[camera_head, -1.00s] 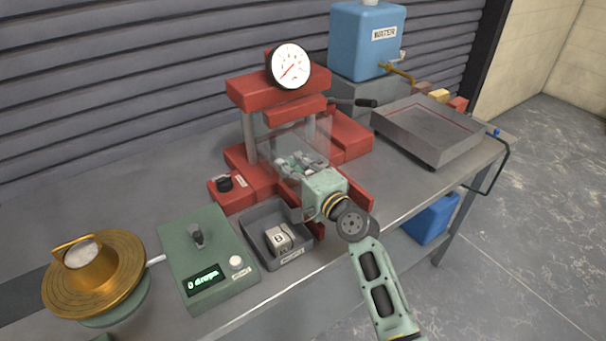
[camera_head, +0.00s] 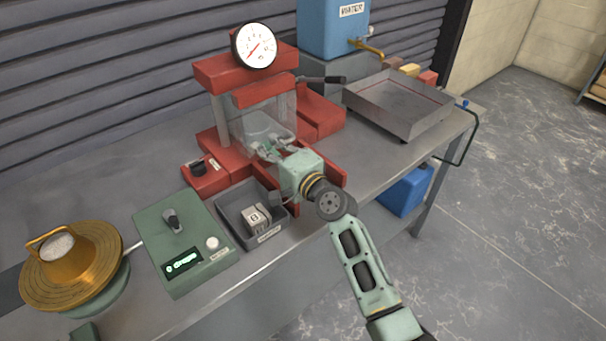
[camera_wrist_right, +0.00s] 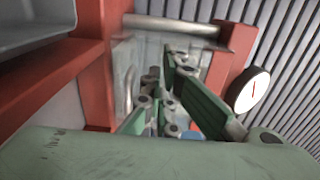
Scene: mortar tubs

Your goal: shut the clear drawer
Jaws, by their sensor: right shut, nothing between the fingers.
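The clear drawer (camera_head: 285,112) is a see-through panel or box in the red press (camera_head: 215,75), under the dial gauge. I cannot tell how far it stands out. My right gripper (camera_head: 264,150) is at its front, with fingers shut and empty. The fingertips are close to the clear front; whether they touch it is unclear. In the right wrist view the clear drawer (camera_wrist_right: 123,60) shows behind the fingers of the right gripper (camera_wrist_right: 160,100), with an upright clear handle-like bar at left. My left gripper is not in view.
A grey tray (camera_head: 225,209) with a marked block (camera_head: 257,217) stands before the press. A shallow metal tray (camera_head: 400,125) and a blue water container (camera_head: 325,25) stand to the right and behind.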

